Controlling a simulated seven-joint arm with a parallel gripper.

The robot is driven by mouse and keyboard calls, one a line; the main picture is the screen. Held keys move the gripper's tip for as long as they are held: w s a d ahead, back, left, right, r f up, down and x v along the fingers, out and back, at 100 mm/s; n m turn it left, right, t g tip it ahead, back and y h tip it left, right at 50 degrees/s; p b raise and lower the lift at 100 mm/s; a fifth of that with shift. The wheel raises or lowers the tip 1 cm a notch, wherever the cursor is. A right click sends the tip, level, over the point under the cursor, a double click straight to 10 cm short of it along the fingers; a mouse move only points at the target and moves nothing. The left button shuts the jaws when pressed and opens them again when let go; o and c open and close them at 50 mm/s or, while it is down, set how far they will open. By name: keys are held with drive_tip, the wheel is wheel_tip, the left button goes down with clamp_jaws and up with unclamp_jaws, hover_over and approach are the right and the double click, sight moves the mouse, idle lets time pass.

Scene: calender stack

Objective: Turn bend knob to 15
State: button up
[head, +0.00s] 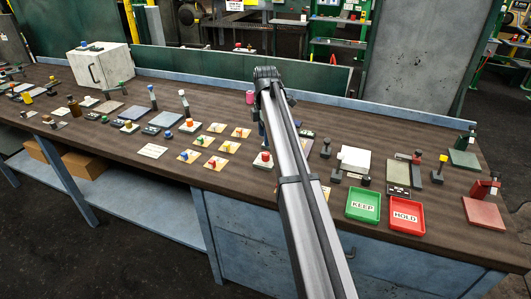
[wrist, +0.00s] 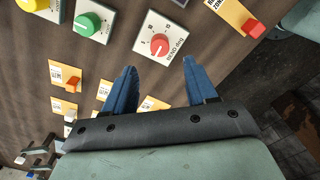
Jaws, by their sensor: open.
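The bend knob (wrist: 159,44) is a round red knob on a white plate (wrist: 178,42) in the upper middle of the wrist view. The plate reads "BEND deg" and has scale marks too small to read surely. The exact heading of the knob's pointer is unclear. My gripper (wrist: 160,65) is open, its two blue fingers apart and empty. Its tips appear just below the knob in the picture, either side of its centre line, and are not around it. In the head view my arm hides the gripper, and I cannot tell surely which knob is the bend one.
In the wrist view a green knob (wrist: 87,23) is left of the bend plate, with a yellow knob (wrist: 34,4) farther left. A red lever (wrist: 252,28) stands at the right. In the head view a green KEEP tray (head: 355,194) and red HOLD tray (head: 404,204) sit right of my arm.

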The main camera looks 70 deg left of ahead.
sight(266, 153)
wheel_tip(266, 153, down, 8)
idle(0.4)
drive_tip(key=shift+c, duration=0.5)
drive_tip(key=c, duration=1)
drive_tip(key=shift+o, duration=0.2)
